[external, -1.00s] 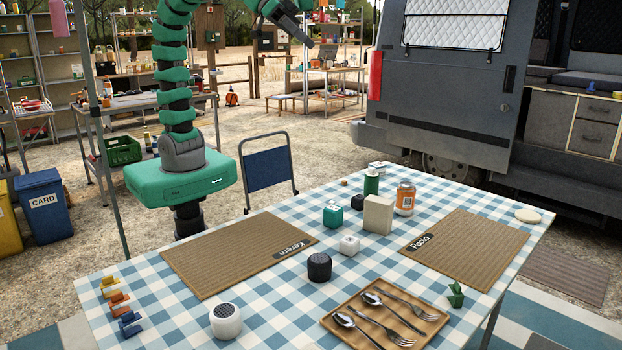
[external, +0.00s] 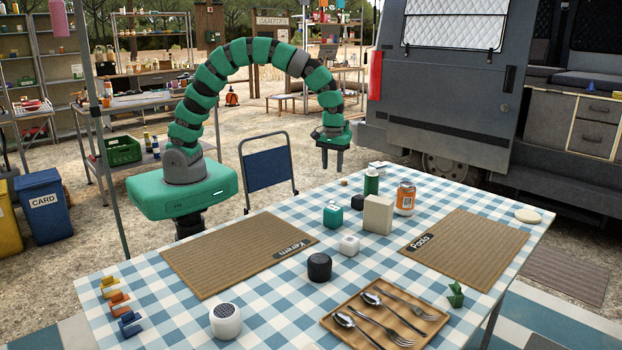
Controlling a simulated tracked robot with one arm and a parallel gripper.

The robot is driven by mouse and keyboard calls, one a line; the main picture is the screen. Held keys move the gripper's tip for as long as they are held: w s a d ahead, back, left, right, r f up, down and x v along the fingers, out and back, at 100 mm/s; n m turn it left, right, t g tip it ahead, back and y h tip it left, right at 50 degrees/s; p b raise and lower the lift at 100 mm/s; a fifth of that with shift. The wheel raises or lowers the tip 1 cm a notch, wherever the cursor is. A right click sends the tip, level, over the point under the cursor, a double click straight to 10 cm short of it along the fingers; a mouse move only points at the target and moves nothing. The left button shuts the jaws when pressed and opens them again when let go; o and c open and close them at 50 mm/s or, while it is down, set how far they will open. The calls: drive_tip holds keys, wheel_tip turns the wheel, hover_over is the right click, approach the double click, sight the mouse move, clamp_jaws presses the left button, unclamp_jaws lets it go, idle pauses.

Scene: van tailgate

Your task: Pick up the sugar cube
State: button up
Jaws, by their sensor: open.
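I cannot tell for sure which item is the sugar cube. A small white cube with rounded edges (external: 349,244) sits near the middle of the checked table, in front of a beige block. Small white pieces (external: 377,167) lie at the far edge, and a tiny brown piece (external: 344,181) lies left of them. My gripper (external: 332,167) points down with its fingers apart and nothing visible between them. It appears in the air near the table's far edge, up and left of the white pieces. Its exact height and depth are unclear.
A teal cube (external: 333,215), beige block (external: 378,214), green container (external: 371,182) and orange-labelled jar (external: 405,199) stand close together. A dark round object (external: 319,267) stands nearer. A cutlery tray (external: 355,338) lies in front. Both woven mats (external: 235,255) (external: 470,250) are bare apart from name tags.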

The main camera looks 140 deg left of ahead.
wheel_tip(320, 180, down, 14)
drive_tip(key=shift+w+r+b, duration=0.15)
drive_tip(key=shift+b, duration=0.75)
clamp_jaws()
